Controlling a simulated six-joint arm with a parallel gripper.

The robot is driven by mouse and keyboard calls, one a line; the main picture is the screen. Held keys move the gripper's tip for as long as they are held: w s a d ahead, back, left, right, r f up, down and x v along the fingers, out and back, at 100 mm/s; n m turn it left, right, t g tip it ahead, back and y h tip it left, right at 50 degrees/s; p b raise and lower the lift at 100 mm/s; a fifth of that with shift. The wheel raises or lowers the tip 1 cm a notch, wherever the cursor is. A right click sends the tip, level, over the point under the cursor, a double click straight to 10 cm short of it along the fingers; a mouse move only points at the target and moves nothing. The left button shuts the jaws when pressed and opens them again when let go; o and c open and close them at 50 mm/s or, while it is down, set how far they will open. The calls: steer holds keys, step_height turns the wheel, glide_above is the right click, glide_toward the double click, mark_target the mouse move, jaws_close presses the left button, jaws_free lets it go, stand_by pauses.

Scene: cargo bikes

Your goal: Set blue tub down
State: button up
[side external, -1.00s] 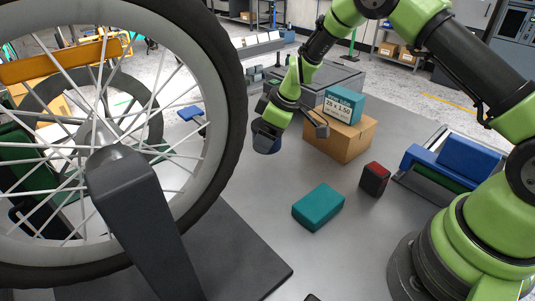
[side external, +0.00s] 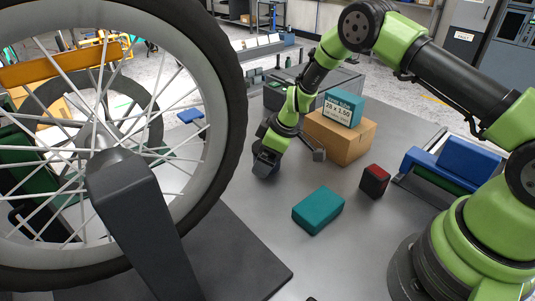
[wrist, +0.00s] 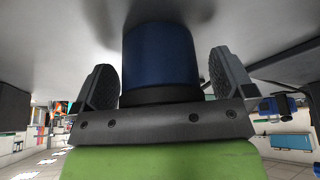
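The blue tub (wrist: 160,60) is a dark blue cylinder with a black band at the end nearest my palm. In the wrist view it sits between the two fingers of my gripper (wrist: 162,82), which close in on either side of it. In the side view my gripper (side external: 265,158) points down left of the cardboard box, with part of the tub (side external: 264,171) showing low at the grey table. Whether its base touches the table is hard to tell.
A cardboard box (side external: 338,143) carries a teal box (side external: 343,107) labelled 28 x 1.50. A teal block (side external: 318,210) and a dark red-topped box (side external: 374,181) lie nearer. A large bicycle wheel (side external: 232,115) stands at left. A blue bin (side external: 466,160) is at right.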

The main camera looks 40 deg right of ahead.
steer(key=s+r+m+t, duration=0.15)
steer(key=s+r, duration=0.45)
steer(key=r, duration=0.7)
steer(key=s+r+m, duration=0.3)
steer(key=s+r, duration=0.4)
steer(key=r, duration=0.6)
steer(key=s+a+r+m+t, duration=0.1)
steer(key=s+r+m, duration=0.1)
steer(key=s, duration=0.5)
steer(key=s+r+m+t, duration=0.1)
steer(key=s+m, duration=0.3)
steer(key=s, duration=0.4)
steer(key=shift+a+r+h, duration=0.3)
steer(key=shift+a+r, duration=0.1)
steer(key=shift+r, duration=0.1)
